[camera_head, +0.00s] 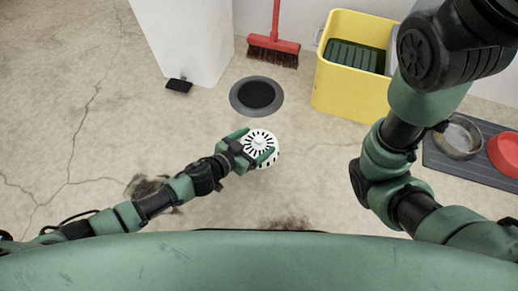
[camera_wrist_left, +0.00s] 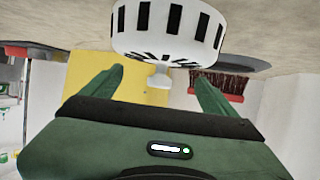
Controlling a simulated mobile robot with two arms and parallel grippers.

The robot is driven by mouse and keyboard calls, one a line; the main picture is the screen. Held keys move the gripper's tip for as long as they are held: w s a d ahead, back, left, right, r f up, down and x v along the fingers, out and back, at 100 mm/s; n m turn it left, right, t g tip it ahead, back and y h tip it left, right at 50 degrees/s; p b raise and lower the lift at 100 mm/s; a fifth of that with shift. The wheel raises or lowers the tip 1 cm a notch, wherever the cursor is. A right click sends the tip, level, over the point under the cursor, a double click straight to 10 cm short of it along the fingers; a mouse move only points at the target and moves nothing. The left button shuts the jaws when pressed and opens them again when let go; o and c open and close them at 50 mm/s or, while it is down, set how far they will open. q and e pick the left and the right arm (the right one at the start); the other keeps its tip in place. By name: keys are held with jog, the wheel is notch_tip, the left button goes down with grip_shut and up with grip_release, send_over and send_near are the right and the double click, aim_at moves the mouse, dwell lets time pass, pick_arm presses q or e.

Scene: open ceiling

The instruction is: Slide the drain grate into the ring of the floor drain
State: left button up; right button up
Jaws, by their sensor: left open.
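The white slotted drain grate (camera_head: 262,141) lies on the floor with its slotted top and small central knob facing up. It also shows large in the left wrist view (camera_wrist_left: 168,32), with its knob between the finger lines. My left gripper (camera_head: 254,146) is open, its two green fingers reaching over the grate; in the wrist view the fingers (camera_wrist_left: 158,85) stand apart on either side of the knob. The floor drain ring (camera_head: 240,106) is grey around a dark opening, just beyond the grate. My right arm is at the right; its gripper is not visible.
A yellow bucket (camera_head: 345,86) stands right of the drain. A red broom (camera_head: 274,45) leans behind it, and a white pillar (camera_head: 182,40) with a small black object (camera_head: 179,86) is at the left. Bowls (camera_head: 459,138) sit on a dark mat at right. Floor at left is clear.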

pick_arm(q)
jog(key=shift+x, duration=0.95)
jog(key=shift+c, duration=0.3)
grip_shut()
jog(key=shift+s, duration=0.1)
